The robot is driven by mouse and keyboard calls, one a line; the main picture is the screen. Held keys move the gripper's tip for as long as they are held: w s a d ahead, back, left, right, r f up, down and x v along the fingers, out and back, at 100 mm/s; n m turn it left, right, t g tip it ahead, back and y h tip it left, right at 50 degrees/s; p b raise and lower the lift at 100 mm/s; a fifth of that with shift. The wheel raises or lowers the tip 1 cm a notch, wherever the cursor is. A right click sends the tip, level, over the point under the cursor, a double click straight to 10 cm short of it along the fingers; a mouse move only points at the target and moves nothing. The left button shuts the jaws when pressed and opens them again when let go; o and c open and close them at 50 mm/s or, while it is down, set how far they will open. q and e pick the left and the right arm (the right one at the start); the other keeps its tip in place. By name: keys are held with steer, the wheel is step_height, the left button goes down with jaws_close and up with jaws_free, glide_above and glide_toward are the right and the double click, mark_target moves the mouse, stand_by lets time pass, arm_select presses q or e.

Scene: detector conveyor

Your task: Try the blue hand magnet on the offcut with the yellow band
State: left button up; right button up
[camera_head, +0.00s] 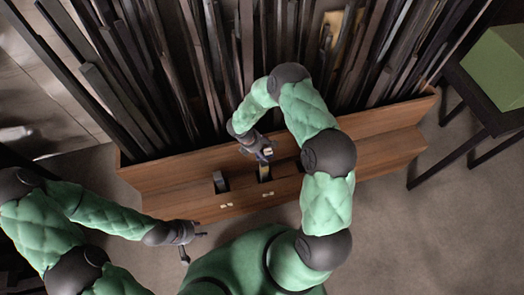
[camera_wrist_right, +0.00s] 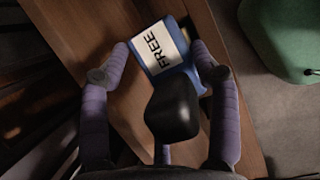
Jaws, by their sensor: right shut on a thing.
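The blue hand magnet (camera_wrist_right: 192,72), with a white "FREE" label and a black grip, is between the purple fingers of my right gripper (camera_wrist_right: 160,52), which is shut on it. In the head view my right gripper (camera_head: 262,152) is just above the offcut with the yellow band (camera_head: 264,175), at the front of the wooden rack. A yellowish patch shows beside the magnet in the wrist view. Whether the magnet touches the offcut I cannot tell. My left gripper (camera_head: 195,246) is open and empty, in front of the rack at the left.
A second, dark offcut (camera_head: 220,182) sits left of the banded one. Small pale tags (camera_head: 226,206) are on the rack's front (camera_head: 160,200). Many long dark bars (camera_head: 160,75) lean behind it. Floor at the lower right is clear.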

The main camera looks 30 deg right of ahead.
steer(key=shift+r+p, duration=0.95)
steer(key=shift+r, duration=0.8)
